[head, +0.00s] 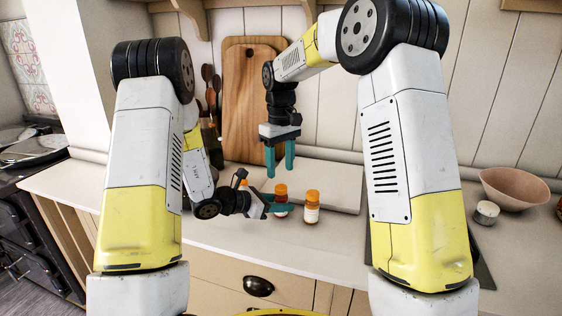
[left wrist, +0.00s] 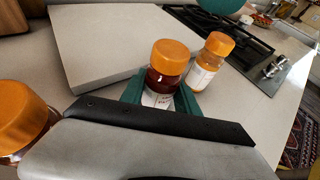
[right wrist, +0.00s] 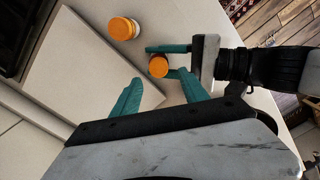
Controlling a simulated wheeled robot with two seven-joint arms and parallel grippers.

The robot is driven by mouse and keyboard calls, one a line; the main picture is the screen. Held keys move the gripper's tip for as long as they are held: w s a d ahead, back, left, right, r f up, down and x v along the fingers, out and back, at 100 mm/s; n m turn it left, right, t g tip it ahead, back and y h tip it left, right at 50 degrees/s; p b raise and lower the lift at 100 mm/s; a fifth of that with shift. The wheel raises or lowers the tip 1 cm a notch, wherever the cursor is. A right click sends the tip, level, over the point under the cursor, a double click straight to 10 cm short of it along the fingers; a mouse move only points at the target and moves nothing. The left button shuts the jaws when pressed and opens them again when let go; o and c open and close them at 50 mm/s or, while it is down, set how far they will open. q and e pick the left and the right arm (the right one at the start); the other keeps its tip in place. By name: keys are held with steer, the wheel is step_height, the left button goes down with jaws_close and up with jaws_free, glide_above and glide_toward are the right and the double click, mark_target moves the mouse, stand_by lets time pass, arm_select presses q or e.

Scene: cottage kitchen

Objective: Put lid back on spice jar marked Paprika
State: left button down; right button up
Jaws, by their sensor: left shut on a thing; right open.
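A jar with dark red contents and an orange lid (head: 281,188) stands between the fingers of my left gripper (head: 283,209), which is shut on it. In the left wrist view the jar (left wrist: 166,82) is upright and its lid (left wrist: 170,52) sits on top. Its white label is partly hidden by the fingers, and the lettering is too small to read surely. My right gripper (head: 280,171) is open and empty, pointing down above this jar. In the right wrist view, the lid (right wrist: 158,66) shows beyond the open right fingers (right wrist: 158,90).
A second orange-lidded jar (head: 312,208) stands just right of the held one. A third orange-lidded jar (left wrist: 22,115) is at the left wrist view's left edge. A pale board (head: 335,188) lies behind. A bowl (head: 513,187) and small tin (head: 486,212) are at right.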

mark_target(281, 187)
steer(key=shift+d+r+n, duration=0.1)
steer(key=shift+r+n, duration=0.8)
steer(key=shift+f, duration=4.05)
jaws_close()
steer(key=shift+o, duration=0.8)
jaws_free()
